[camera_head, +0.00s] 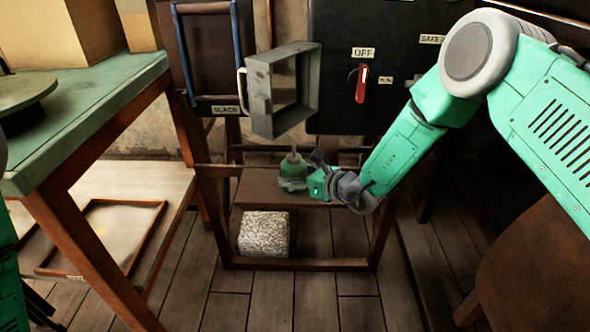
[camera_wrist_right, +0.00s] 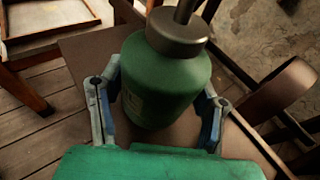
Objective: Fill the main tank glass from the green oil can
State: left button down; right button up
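The green oil can (camera_head: 292,172), with a grey collar and spout, stands upright on a brown wooden shelf low in the middle of the head view. My right gripper (camera_head: 314,172) reaches it from the right. In the right wrist view the can (camera_wrist_right: 165,85) sits between the two spread fingers of the gripper (camera_wrist_right: 160,100), one on each side. The fingers look open around its body; whether they touch it is hard to tell. I cannot make out the main tank glass. My left gripper is out of view.
The shelf (camera_head: 330,190) belongs to a wooden stand with a speckled block (camera_head: 264,233) below. A grey metal frame (camera_head: 258,100) juts out above the can. A dark panel with a red lever (camera_head: 361,84) stands behind. A green-topped table (camera_head: 95,100) is at left.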

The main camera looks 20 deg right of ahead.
aim_at(298, 159)
jog(key=shift+r+p, duration=1.95)
jog(key=shift+r, duration=0.65)
jog(key=shift+f, duration=0.1)
